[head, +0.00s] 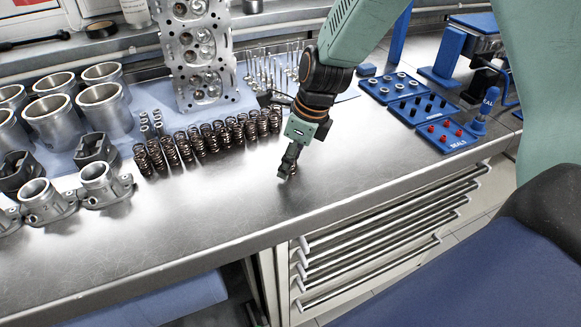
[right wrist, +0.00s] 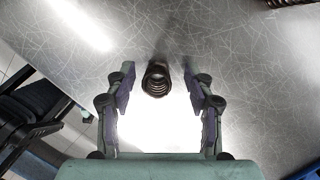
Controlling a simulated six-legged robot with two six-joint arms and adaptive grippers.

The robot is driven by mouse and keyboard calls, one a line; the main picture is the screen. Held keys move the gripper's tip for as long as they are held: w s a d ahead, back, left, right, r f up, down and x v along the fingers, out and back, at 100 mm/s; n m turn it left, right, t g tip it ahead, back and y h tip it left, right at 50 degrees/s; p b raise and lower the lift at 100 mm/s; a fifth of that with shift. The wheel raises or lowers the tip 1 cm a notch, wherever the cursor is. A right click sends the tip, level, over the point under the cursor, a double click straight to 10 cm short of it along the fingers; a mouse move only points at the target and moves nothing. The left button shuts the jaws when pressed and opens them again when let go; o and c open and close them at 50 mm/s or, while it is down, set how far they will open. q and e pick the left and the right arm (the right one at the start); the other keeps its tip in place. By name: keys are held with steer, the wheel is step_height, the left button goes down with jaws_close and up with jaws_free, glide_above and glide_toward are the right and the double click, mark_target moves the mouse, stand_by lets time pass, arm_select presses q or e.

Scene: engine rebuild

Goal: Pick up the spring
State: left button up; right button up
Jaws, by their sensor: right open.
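A single dark coil spring (right wrist: 156,80) stands on the metal bench top in the right wrist view, apart from the others. My right gripper (right wrist: 160,92) is open, with one finger on each side of the spring and a visible gap on both sides. In the head view my right gripper (head: 288,168) is low over the bench, right of the rows of springs, and largely hides the single spring. Several more dark coil springs (head: 200,143) stand in rows on the bench. My left gripper is not in view.
Metal cylinder liners (head: 52,118) and housings (head: 104,184) stand at the left. Blue trays (head: 445,137) of small parts are at the right. The bench front (head: 215,215) is clear.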

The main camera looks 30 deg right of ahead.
steer(key=shift+a, duration=0.25)
steer(key=shift+s+r, duration=0.25)
steer(key=shift+s, duration=0.05)
steer(key=shift+c, duration=0.9)
steer(key=shift+w+d+f, duration=0.1)
steer(key=shift+d+f, duration=0.05)
steer(key=c, duration=0.3)
steer(key=shift+w+f, duration=0.1)
steer(key=shift+w, duration=0.15)
steer(key=c, duration=0.3)
steer(key=shift+s, duration=0.15)
steer(key=c, duration=0.3)
steer(key=shift+s+r, duration=0.1)
steer(key=shift+r, duration=0.1)
jaws_close()
